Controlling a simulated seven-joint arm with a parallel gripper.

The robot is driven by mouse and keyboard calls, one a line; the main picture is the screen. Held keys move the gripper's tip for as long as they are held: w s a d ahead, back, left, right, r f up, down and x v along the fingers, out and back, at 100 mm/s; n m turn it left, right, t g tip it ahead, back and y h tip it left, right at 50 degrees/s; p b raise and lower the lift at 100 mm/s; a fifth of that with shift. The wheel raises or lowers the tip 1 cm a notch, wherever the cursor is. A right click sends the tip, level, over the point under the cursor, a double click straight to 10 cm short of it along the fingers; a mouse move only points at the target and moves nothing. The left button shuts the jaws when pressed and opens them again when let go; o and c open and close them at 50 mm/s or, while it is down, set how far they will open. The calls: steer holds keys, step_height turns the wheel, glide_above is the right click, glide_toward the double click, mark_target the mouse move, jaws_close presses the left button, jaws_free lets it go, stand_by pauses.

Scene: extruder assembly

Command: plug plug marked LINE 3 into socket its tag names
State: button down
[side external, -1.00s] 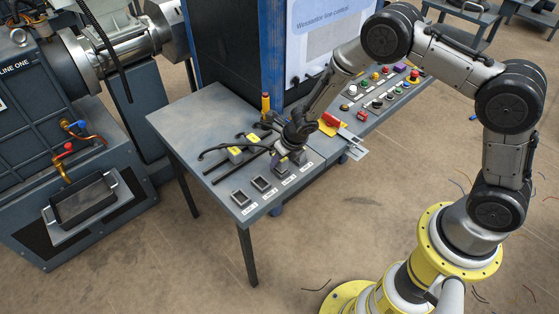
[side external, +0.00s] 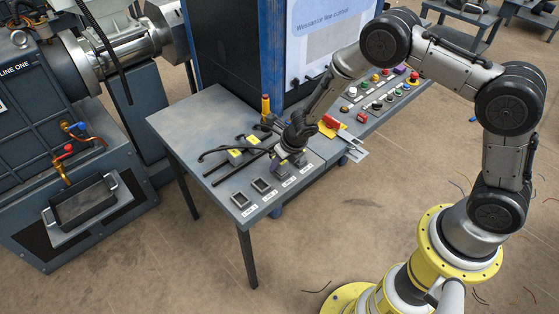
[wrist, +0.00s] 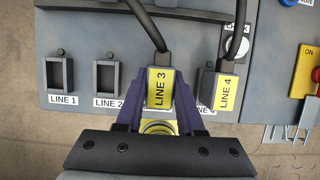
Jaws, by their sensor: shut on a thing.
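The plug marked LINE 3 (wrist: 158,88) is yellow-tagged with a black cable from its far end. My gripper (wrist: 158,112) is shut on it, a purple finger on each side; it also shows in the side view (side external: 287,160). The plug is over the row where the LINE 3 socket belongs, between LINE 2 and LINE 4. The plug and fingers hide that socket, so I cannot tell whether the plug is in it. The LINE 1 socket (wrist: 60,76) and LINE 2 socket (wrist: 106,77) are empty.
A plug marked LINE 4 (wrist: 226,91) stands close to the right finger, at the partly covered LINE 4 label. Yellow-tagged plugs (side external: 236,154) with black cables lie behind on the table (side external: 190,125). A red and yellow switch (wrist: 306,72) is at the right.

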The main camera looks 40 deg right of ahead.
steer(key=shift+f, duration=0.4)
steer(key=shift+s, duration=0.15)
stand_by(1.3)
steer(key=shift+c, duration=2.2)
jaws_free()
steer(key=shift+d, duration=0.1)
steer(key=o, duration=0.4)
steer(key=shift+o, duration=0.2)
steer(key=shift+r, duration=4)
